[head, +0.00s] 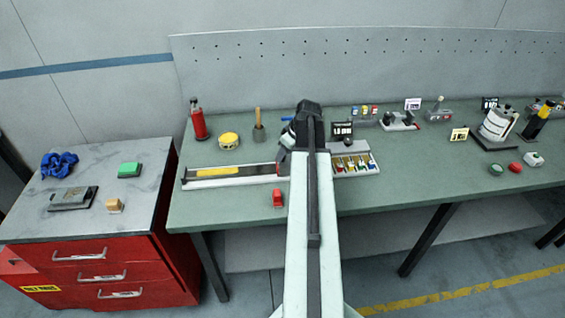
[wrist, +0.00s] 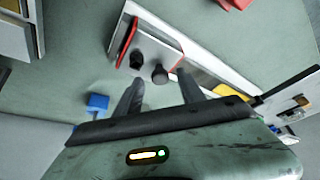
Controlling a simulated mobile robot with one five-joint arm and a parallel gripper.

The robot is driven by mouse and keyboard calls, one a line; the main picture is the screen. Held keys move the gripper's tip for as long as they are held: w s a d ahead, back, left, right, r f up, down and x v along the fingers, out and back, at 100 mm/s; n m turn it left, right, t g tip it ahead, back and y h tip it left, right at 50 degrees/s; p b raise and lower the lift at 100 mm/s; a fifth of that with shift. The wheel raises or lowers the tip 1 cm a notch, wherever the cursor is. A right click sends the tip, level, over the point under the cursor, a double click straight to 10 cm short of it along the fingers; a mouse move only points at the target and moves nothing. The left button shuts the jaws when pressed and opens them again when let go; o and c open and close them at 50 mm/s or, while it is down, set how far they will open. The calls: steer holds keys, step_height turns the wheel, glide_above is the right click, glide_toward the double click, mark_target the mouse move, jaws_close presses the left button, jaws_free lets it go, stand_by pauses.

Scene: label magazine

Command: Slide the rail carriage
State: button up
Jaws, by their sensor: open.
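The rail (head: 225,183), a long pale base with a dark track and a yellow strip, lies on the green bench left of my arm. In the wrist view the rail (wrist: 200,62) runs from upper left to lower right. A dark round knob (wrist: 160,74) stands near its upper-left end, apparently on the carriage; the carriage's outline is unclear. A second dark part and a red piece (wrist: 127,42) are beside it. My gripper (wrist: 160,77) is open, with the knob showing between its fingertips; I cannot tell the depth. My arm hides this end in the head view.
A tray of coloured parts (head: 369,171) stands right of my arm. A yellow round tin (head: 229,139) and a red bottle (head: 198,121) stand behind the rail. A blue object (wrist: 97,103) is near my left finger.

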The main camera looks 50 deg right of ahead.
steer(key=shift+w+f, duration=0.1)
steer(key=shift+f, duration=0.1)
jaws_close()
stand_by(1.2)
